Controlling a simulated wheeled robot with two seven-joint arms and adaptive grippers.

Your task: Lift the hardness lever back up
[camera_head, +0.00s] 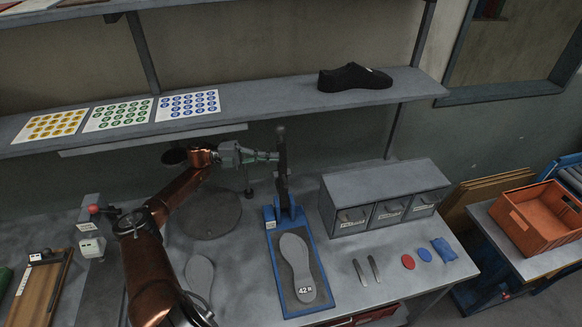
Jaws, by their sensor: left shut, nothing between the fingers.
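A blue stand (303,260) on the bench carries a grey sole (296,262) marked 42R. At its back end a dark upright bar (283,170) with a round knob (280,130) rises nearly vertical; it looks like the lever. My left gripper (274,156) reaches in from the left at the bar's upper half, below the knob. Its fingers are shut with nothing between them. I cannot tell whether the fingertips touch the bar. My right gripper is not in view.
A grey drawer unit (385,195) stands right of the stand. Metal strips, red and blue discs and a blue packet (443,249) lie in front of it. A small device with a red knob (93,209) is at left. A shelf (250,103) hangs above, holding a black shoe (352,78).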

